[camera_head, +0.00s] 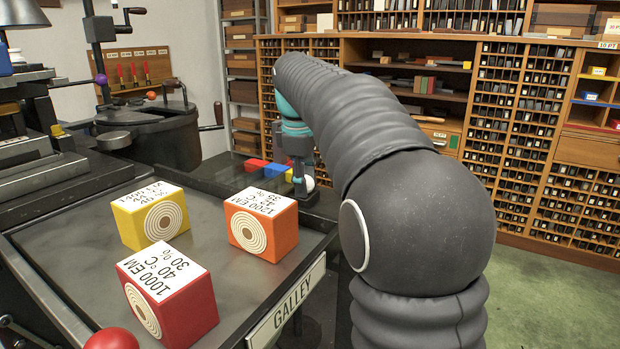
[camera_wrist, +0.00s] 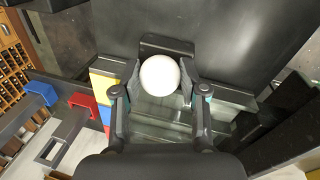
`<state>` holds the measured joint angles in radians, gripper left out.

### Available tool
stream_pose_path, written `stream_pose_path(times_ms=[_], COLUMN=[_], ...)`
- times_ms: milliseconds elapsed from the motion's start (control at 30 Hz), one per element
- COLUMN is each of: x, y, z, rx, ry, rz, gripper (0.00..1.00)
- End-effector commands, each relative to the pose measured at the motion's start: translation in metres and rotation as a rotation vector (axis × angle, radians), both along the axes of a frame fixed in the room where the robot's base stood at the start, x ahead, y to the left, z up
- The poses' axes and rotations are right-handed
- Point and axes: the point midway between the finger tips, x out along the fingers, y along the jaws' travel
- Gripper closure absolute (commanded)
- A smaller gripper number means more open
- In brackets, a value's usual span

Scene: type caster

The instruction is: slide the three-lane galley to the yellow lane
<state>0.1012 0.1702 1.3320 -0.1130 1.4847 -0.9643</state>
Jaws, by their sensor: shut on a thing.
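My gripper (camera_wrist: 160,88) is shut on a white ball knob (camera_wrist: 160,75), with one dark finger against each side. The knob shows in the head view (camera_head: 309,184), partly hidden by my gripper. Red (camera_head: 256,166), blue (camera_head: 275,171) and yellow (camera_head: 289,175) lane markers lie in a row left of the knob. In the wrist view the yellow marker (camera_wrist: 103,86) is nearest the knob and roughly level with it; blue (camera_wrist: 105,114) and red lie below. The dark galley slide under the knob is mostly hidden, so exact alignment cannot be told.
A yellow cube (camera_head: 150,215), an orange cube (camera_head: 262,224) and a red cube (camera_head: 169,298) stand on a grey tray (camera_head: 80,270) labelled GALLEY (camera_head: 300,300). A black pot-like machine (camera_head: 150,135) stands behind. Type cabinets line the back wall. Green floor is free at right.

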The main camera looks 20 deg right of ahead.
Motion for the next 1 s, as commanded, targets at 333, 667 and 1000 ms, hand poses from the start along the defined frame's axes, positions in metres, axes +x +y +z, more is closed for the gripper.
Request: stream_pose_path(times_ms=[333,667,1000], x=[0.001,-0.002,-0.011], y=[-0.004,0.0,0.01], z=[0.0,0.025,0.089], rx=[0.004,0.003,0.004], ry=[-0.006,-0.009,-0.01], rz=[-0.007,-0.006,-0.001], gripper=[0.33,0.33,0.33])
